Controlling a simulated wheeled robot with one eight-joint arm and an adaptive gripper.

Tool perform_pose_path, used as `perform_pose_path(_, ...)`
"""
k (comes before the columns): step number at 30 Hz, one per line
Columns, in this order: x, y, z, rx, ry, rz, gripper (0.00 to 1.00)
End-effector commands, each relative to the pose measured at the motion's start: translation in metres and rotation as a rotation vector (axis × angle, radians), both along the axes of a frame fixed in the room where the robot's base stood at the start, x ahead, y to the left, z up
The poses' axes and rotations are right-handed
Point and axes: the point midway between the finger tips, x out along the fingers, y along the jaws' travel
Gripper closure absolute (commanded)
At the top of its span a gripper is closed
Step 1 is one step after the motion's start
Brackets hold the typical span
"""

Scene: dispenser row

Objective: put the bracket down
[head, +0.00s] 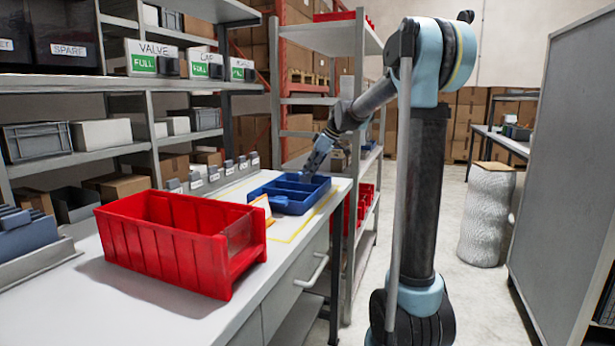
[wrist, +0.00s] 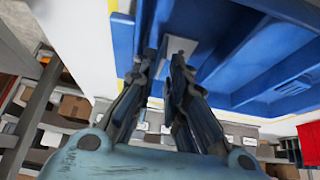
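The blue tray (head: 290,203) with compartments sits on the bench, and it fills the top right of the wrist view (wrist: 262,62). My gripper (head: 307,176) points down into the tray's far right part. In the wrist view my gripper (wrist: 164,58) has its two fingers apart with a narrow gap. A small light grey piece, probably the bracket (wrist: 181,46), shows against the blue just beyond the right fingertip. It does not appear clamped between the fingers; whether it touches one is unclear. The bracket cannot be made out in the head view.
A large red bin (head: 165,243) stands on the bench in front of the tray. A small orange-and-white card (head: 262,208) stands between them. A row of small labelled holders (head: 215,174) lines the back bench edge. Shelves with boxes rise behind.

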Motion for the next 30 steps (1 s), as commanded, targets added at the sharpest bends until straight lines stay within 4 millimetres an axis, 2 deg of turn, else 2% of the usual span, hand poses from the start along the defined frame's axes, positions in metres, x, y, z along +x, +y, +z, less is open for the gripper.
perform_pose_path(9, -0.011, -0.031, 0.053, 0.000, -0.001, -0.003, 0.87)
perform_pose_path(15, -0.016, -0.043, 0.074, -0.001, 0.001, -0.002, 0.87)
perform_pose_path(25, -0.021, -0.049, 0.081, -0.003, 0.003, -0.009, 0.87)
perform_pose_path(28, -0.036, -0.056, 0.076, -0.011, 0.020, -0.042, 0.87)
perform_pose_path(30, -0.054, -0.063, 0.069, -0.022, 0.040, -0.084, 0.87)
